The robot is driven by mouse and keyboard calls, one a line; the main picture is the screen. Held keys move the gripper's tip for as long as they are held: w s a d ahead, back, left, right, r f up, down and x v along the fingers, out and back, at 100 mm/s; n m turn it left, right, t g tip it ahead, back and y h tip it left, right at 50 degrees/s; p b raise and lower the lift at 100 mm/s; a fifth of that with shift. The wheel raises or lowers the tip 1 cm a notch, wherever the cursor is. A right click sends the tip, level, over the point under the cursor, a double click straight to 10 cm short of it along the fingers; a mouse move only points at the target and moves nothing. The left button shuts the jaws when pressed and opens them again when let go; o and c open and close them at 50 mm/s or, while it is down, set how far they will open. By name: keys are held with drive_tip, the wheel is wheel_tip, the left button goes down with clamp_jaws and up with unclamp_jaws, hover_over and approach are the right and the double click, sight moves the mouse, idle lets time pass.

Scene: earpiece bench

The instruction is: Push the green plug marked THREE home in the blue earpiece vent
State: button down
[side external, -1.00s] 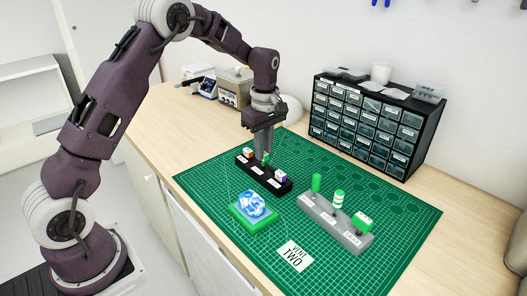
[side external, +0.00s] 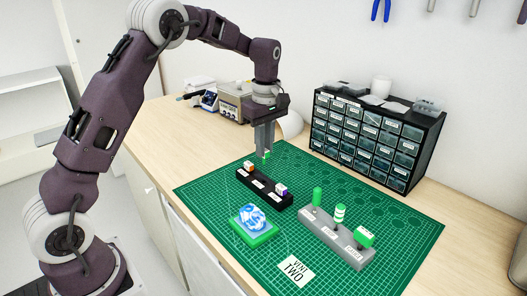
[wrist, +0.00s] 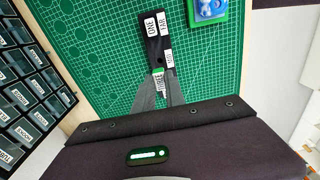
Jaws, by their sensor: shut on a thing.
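My gripper (side external: 265,149) is shut on a small green plug (side external: 266,156) and holds it above the black rack. In the wrist view the plug (wrist: 158,71) shows between the fingertips, with a white label whose lettering is too small to read surely. The blue and white earpiece (side external: 253,217) sits on a green block (side external: 247,236) in front of the rack, apart from my gripper. Part of the earpiece (wrist: 207,5) shows at the top of the wrist view. I cannot make out its vent opening.
The black rack (side external: 265,182) holds an orange-and-white plug (side external: 249,166) and a purple-and-white plug (side external: 282,188), its middle place empty. A grey stand (side external: 335,240) with green-topped tools is at right. A card reading VENT TWO (side external: 295,270) lies in front. A drawer cabinet (side external: 365,135) stands behind.

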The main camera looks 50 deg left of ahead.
drive_tip(key=s+d+r, duration=0.1)
drive_tip(key=s+d, duration=0.3)
drive_tip(key=d, duration=0.2)
hover_over(253, 218)
drive_tip(key=shift+w+d+r, duration=0.25)
drive_tip(key=shift+w+r, duration=0.15)
drive_tip(key=shift+w, duration=0.05)
drive_tip(key=shift+f, duration=2.25)
drive_tip(key=shift+f, duration=1.25)
